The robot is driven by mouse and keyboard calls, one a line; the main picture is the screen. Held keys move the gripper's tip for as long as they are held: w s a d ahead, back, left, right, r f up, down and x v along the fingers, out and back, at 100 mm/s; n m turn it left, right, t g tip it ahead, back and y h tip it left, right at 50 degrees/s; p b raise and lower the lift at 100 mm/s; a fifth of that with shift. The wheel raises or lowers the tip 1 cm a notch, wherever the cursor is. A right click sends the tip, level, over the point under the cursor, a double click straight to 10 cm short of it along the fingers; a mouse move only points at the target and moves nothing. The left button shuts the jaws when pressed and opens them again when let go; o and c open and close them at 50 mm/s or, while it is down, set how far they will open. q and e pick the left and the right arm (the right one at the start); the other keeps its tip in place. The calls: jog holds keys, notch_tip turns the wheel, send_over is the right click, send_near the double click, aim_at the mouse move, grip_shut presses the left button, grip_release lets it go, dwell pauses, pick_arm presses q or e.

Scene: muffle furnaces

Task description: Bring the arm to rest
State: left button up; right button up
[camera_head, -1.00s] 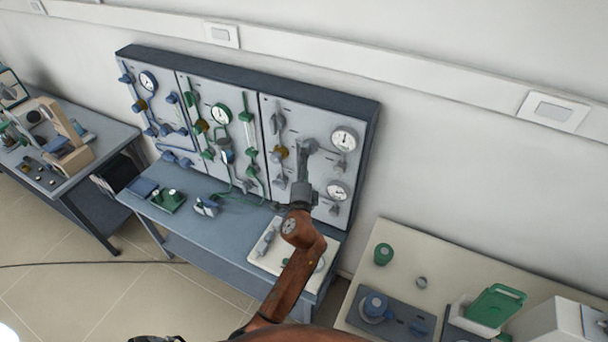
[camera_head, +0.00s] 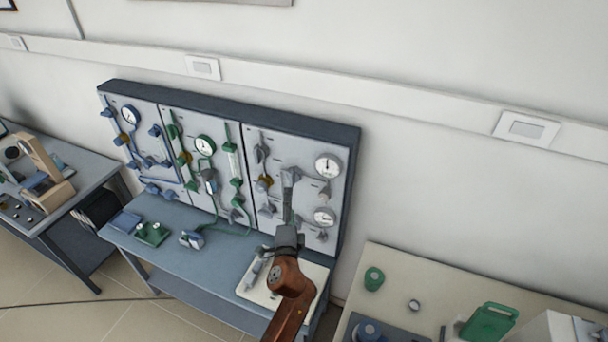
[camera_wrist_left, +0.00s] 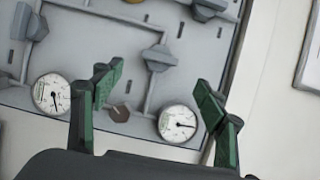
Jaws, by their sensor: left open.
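My brown left arm (camera_head: 290,290) rises from the bottom of the head view, in front of the right section of the valve panel (camera_head: 310,148). Its left gripper (camera_head: 290,180) points up towards that panel, and its outline partly blends with the grey fittings behind. In the left wrist view the two green-padded fingers of the left gripper (camera_wrist_left: 157,85) stand wide apart with nothing between them. Behind them are two round gauges (camera_wrist_left: 52,93) and a small dark knob (camera_wrist_left: 119,112) on the panel. My right gripper is in neither view.
The blue-grey bench (camera_head: 170,215) under the panel holds a green block (camera_head: 151,233), a blue device (camera_head: 192,239) and a white tray (camera_head: 250,292). A pale table (camera_head: 400,268) stands at the right, with a green object (camera_head: 488,322). Another bench (camera_head: 85,175) stands at the left.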

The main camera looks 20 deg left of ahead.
pick_arm(q)
jog(key=s+a+f+n+g, duration=0.45)
jog(key=s+a+f, duration=0.25)
jog(key=s+f, duration=0.25)
jog(key=s+a+f+n+g, duration=0.3)
jog(key=s+a+f+n, duration=0.2)
jog(key=s+a+f, duration=0.35)
jog(key=s+d+f+n+g+h, duration=0.1)
jog(key=s+f+n+g+h, duration=0.3)
jog(key=s, duration=0.7)
jog(key=s+d+f+n+g, duration=0.1)
jog(key=s+f+g, duration=0.1)
jog(key=s+f, duration=0.65)
jog(key=s+d+f+g+b, duration=0.1)
jog(key=s+f+b, duration=0.1)
jog(key=f, duration=1.3)
jog(key=s+d+f+g+b, duration=0.1)
jog(key=f+b, duration=0.2)
jog(key=f, duration=1.1)
jog(key=s+f+b, duration=0.2)
jog(key=s+f, duration=0.8)
jog(key=f, duration=0.2)
jog(key=s+f+b, duration=0.2)
jog(key=s+f, duration=0.8)
jog(key=f, duration=0.3)
jog(key=shift+s+f+m+g+b, duration=0.3)
jog(key=shift+s+m+g, duration=0.1)
jog(key=shift+m+g, duration=0.05)
